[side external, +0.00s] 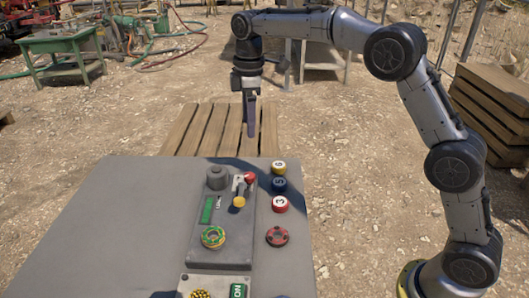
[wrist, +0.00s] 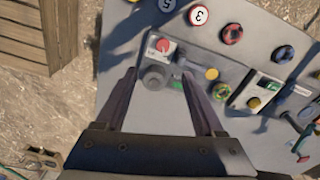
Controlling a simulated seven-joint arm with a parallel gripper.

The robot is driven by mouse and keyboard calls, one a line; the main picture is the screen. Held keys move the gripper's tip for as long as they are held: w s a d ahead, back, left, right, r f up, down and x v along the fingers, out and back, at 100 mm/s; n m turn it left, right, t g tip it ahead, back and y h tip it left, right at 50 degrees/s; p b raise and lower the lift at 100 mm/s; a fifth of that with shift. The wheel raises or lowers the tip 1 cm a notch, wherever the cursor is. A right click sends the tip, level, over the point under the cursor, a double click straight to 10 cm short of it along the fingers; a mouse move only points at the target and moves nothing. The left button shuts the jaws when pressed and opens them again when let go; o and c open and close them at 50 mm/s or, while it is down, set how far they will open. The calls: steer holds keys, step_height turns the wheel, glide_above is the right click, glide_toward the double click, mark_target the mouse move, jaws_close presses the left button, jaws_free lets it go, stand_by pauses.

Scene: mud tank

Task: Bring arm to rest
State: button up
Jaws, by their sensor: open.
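My gripper (side external: 251,115) hangs pointing down from my raised arm, above the far edge of the grey control table (side external: 110,215). In the wrist view my gripper (wrist: 168,85) shows two dark fingers spread wide apart. Nothing is between the fingertips except the view of the panel below. The gripper is open, empty and apart from the table.
A wooden pallet (side external: 190,130) is behind. The table's left side is clear.

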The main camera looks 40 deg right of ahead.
steer(key=s+d+r+t, duration=0.2)
steer(key=s+r, duration=0.5)
steer(key=r, duration=0.3)
steer(key=s+d+r+m+t, duration=0.2)
steer(key=s+r+m, duration=0.1)
steer(key=s, duration=1)
steer(key=s+d+f+m+t, duration=0.1)
steer(key=s+f+m, duration=0.7)
steer(key=s+f, duration=0.5)
steer(key=shift+s+d+m, duration=0.15)
steer(key=shift+s+m, duration=0.15)
steer(key=shift+s, duration=1.05)
